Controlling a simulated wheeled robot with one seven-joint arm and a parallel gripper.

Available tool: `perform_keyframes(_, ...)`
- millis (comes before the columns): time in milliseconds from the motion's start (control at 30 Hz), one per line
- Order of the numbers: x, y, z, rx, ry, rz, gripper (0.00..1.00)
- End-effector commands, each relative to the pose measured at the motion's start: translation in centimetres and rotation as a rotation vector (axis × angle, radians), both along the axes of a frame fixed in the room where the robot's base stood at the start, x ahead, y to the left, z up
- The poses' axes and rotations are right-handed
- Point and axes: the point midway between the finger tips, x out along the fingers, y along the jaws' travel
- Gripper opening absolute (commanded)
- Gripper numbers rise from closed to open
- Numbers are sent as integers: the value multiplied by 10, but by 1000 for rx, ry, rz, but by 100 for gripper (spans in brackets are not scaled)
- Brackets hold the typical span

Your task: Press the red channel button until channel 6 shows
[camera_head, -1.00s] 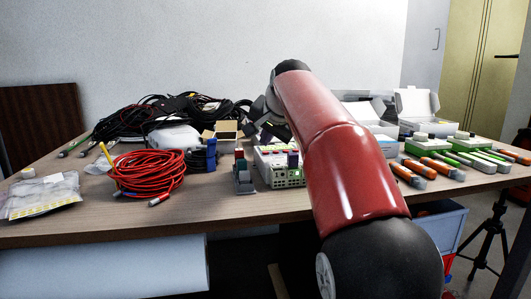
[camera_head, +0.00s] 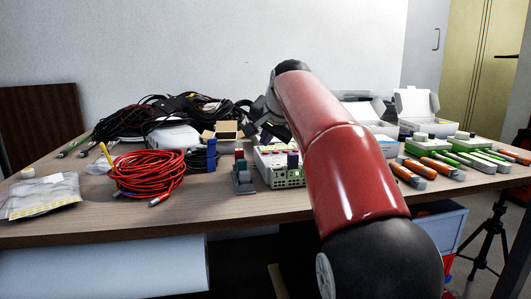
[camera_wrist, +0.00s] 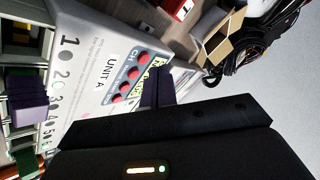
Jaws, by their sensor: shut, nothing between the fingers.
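The pale unit (camera_head: 263,165) stands on the table left of my arm. In the wrist view this unit (camera_wrist: 90,30) carries a "UNIT A" label and a row of several red buttons (camera_wrist: 133,74), with "CH" lettering beside them. A column of numbers starting at 1 runs along its edge. A yellow-green printed patch or display (camera_wrist: 137,83) lies beside the buttons, partly hidden by my fingers; I cannot read a channel on it. My gripper (camera_wrist: 160,74) is shut and empty, its dark fingertips close beside the button row. I cannot tell whether they touch a button.
A small grey holder (camera_head: 243,182) with coloured blocks stands left of the unit. A red cable coil (camera_head: 148,172) and a bagged item (camera_head: 40,195) lie further left. Black cables and open boxes fill the back. Orange-handled tools (camera_head: 408,175) lie right of my arm.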

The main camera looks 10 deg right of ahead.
Motion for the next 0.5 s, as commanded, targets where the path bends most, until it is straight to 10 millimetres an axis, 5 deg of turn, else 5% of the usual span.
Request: perform_keyframes(500, 0, 0, -7, 0, 1, 1, 0)
